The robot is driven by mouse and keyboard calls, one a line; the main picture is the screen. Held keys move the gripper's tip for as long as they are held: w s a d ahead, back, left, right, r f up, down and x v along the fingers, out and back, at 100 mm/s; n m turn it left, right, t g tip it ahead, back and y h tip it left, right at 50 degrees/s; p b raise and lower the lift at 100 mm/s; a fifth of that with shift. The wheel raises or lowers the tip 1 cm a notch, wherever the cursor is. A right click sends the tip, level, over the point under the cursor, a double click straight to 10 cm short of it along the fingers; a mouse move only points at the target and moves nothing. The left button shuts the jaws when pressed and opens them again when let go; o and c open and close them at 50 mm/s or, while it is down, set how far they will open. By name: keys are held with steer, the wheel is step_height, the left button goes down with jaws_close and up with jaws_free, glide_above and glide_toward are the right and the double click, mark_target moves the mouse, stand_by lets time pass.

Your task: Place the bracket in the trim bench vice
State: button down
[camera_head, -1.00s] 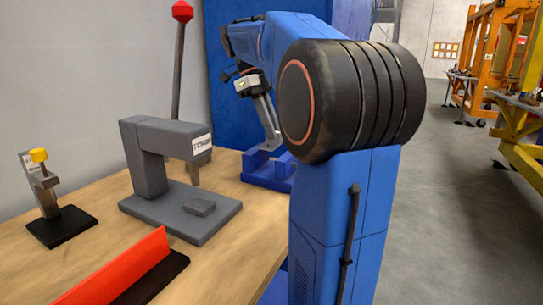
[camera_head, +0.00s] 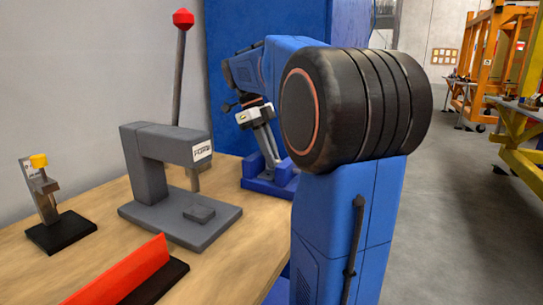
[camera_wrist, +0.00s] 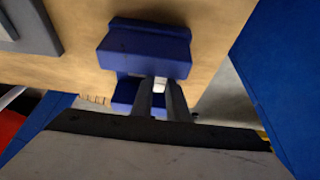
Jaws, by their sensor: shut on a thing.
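The trim bench vice (camera_head: 262,187) is blue and stands at the bench's far end, just left of my arm in the head view. The wrist view shows its two blue jaw blocks (camera_wrist: 146,52) with a gap between them. My gripper (camera_head: 271,160) points down at the vice. In the wrist view my gripper (camera_wrist: 161,84) is shut on a small pale piece, likely the bracket (camera_wrist: 160,82), at the gap between the jaws. The fingers hide most of it. I cannot tell whether it touches the vice.
A grey press (camera_head: 180,225) with a red-knobbed lever (camera_head: 183,18) stands left of the vice. A small black fixture with a yellow top (camera_head: 39,160) and a red angled strip (camera_head: 120,272) are nearer on the wooden bench (camera_head: 235,265). A blue panel (camera_head: 230,60) rises behind the vice.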

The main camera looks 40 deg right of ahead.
steer(key=c, duration=1.7)
jaws_free()
steer(key=shift+r, duration=0.1)
steer(key=shift+v, duration=3.8)
